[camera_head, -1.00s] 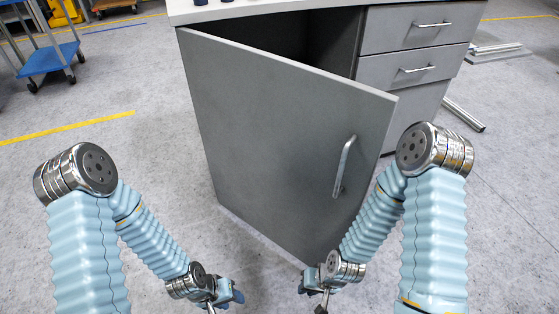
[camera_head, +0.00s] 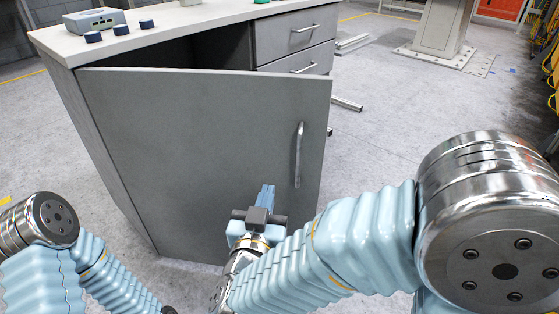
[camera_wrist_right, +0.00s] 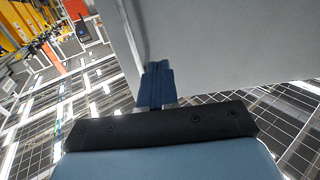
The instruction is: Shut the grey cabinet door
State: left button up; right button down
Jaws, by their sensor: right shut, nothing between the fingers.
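The grey cabinet door (camera_head: 200,150) stands partly open, hinged at its left, with a dark gap above its top edge. Its metal handle (camera_head: 299,155) is upright near the free right edge. My right gripper (camera_head: 266,194) is shut and empty, in front of the door's lower part and left of the handle. In the right wrist view the closed blue fingers (camera_wrist_right: 156,84) point at the door's grey panel (camera_wrist_right: 220,45). I cannot tell whether they touch it. My left arm is low at the left, and its gripper is out of the picture.
The cabinet has a pale worktop (camera_head: 180,22) with a grey box (camera_head: 95,20) and dark blue round pieces (camera_head: 120,30). Closed drawers (camera_head: 295,33) are right of the opening. Metal profiles (camera_head: 345,103) lie on the floor behind.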

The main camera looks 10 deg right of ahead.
aim_at(279, 149)
jog(key=x, duration=1.3)
jog(key=shift+a+f, duration=0.1)
